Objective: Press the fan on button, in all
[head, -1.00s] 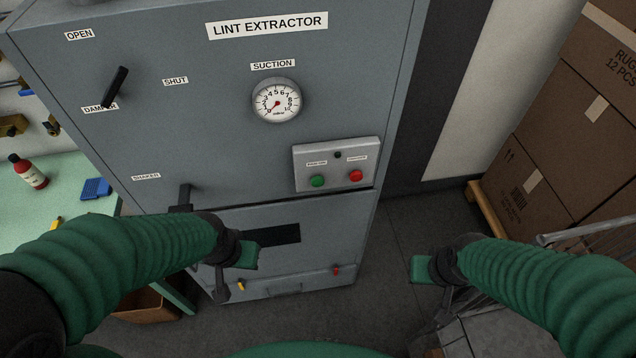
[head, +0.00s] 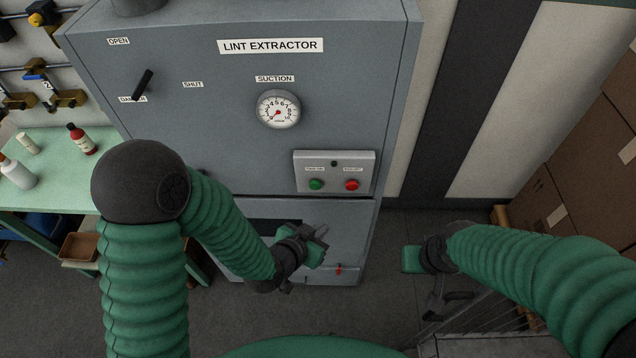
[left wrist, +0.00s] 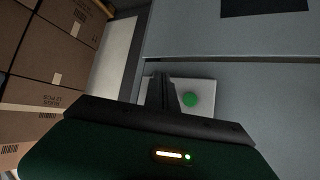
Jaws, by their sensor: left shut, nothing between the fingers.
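The grey lint extractor cabinet (head: 230,130) stands ahead. Its light control box (head: 335,160) carries a green button (head: 316,184) on the left and a red button (head: 351,185) on the right. The small labels above them are too blurred to read. My left gripper (head: 322,234) is shut and empty, below the control box and apart from it. In the left wrist view its fingers (left wrist: 160,92) show in front of the box, beside the green button (left wrist: 190,99); the red button is hidden there. My right gripper (head: 408,258) hangs right of the cabinet; its fingers are unclear.
A suction gauge (head: 278,109) sits above the box, and a black damper lever (head: 142,85) is at upper left. A green bench (head: 55,190) with bottles stands left. Cardboard boxes (head: 575,185) are stacked right, near a wire cart (head: 480,325).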

